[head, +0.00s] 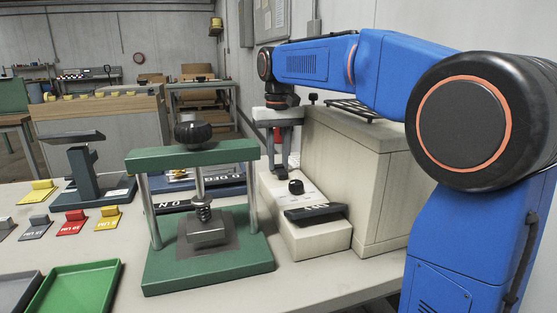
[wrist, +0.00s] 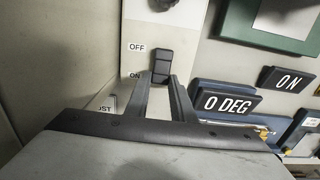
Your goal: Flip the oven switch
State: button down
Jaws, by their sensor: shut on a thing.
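The oven is the beige box (head: 350,175) at the right of the bench, with a low control panel (head: 320,238) on its near left. Its black switch (wrist: 161,67) sits beside the OFF and ON labels in the wrist view; I cannot tell its setting for sure. My gripper (head: 283,167) points down at the far part of the panel in the head view, where it hides the switch. In the wrist view my gripper (wrist: 161,78) has one finger on each side of the switch's lower end, shut on it.
A green press (head: 208,270) stands left of the oven panel. A black knob (head: 296,187) and a tilted black plate (head: 315,212) are on the panel.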

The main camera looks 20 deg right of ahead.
jog(key=shift+w+f+g, duration=0.2)
jog(key=shift+w+g, duration=0.15)
jog(key=shift+g, duration=0.75)
jog(key=c, duration=1.5)
grip_release()
jog(key=shift+v, duration=3.75)
